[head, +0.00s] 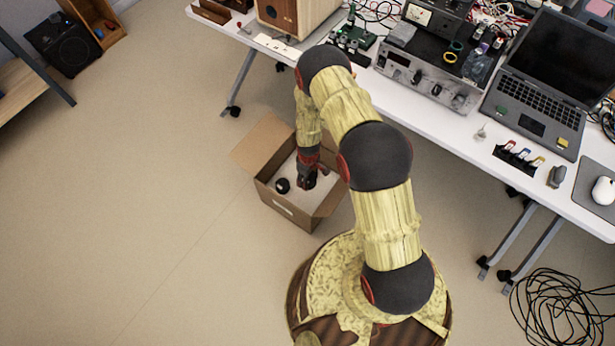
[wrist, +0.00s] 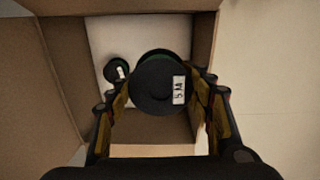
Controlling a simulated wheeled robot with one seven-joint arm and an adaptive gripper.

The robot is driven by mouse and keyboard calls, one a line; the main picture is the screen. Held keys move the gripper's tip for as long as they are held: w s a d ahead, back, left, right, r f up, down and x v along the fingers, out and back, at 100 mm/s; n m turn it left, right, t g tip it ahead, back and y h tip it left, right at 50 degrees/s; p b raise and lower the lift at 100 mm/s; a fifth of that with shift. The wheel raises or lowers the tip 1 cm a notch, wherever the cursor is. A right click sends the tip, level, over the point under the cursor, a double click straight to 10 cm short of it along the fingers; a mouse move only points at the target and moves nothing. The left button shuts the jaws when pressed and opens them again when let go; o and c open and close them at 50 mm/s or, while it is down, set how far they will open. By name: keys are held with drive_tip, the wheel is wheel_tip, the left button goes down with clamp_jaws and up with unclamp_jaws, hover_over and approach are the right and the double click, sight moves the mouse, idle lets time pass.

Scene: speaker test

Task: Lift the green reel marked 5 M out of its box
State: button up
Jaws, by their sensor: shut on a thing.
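An open cardboard box (head: 288,213) stands on the floor, with a pale bottom inside. My gripper (head: 307,181) reaches down into it. In the wrist view my gripper (wrist: 163,88) has a finger on each side of a large dark round reel (wrist: 155,72) and is shut on it. The reel's white label (wrist: 179,90) reads 5 M, turned sideways.
A smaller dark reel (wrist: 117,71) with a white label lies in the box, left of the held one; it also shows in the head view (head: 283,186). The box flaps (head: 256,143) stand open. A white table (head: 455,125) with electronics is close on the right. Floor is clear at left.

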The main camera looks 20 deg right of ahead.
wheel_tip(320, 180, up, 11)
drive_tip(key=p, duration=0.8)
drive_tip(key=shift+r, duration=0.55)
